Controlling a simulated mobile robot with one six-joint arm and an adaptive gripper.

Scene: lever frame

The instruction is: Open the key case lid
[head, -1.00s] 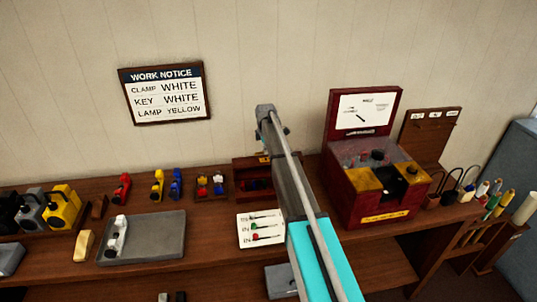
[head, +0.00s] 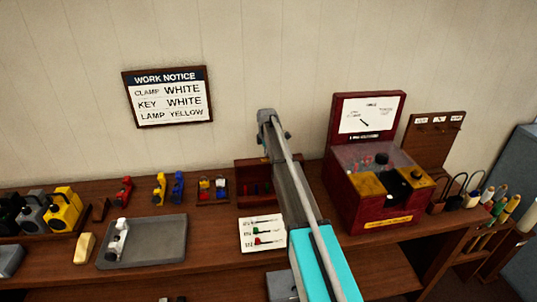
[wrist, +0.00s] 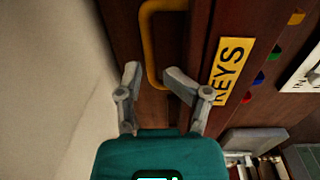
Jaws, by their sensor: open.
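The key case (head: 246,186) is a dark brown-red box on the bench in the head view, partly hidden behind my arm. In the wrist view the case's brown surface (wrist: 190,35) carries a yellow KEYS label (wrist: 230,70) and a yellow bar handle (wrist: 148,45). My gripper (wrist: 151,71) is open, with its two grey fingers apart. The lower end of the handle shows between and just beyond the fingertips; I cannot tell whether they touch it. My gripper's fingers are not clear in the head view.
A red machine box (head: 375,190) stands to the right. A grey tray (head: 165,245) with a white clamp lies left. The wall (wrist: 50,90) is close on the left in the wrist view.

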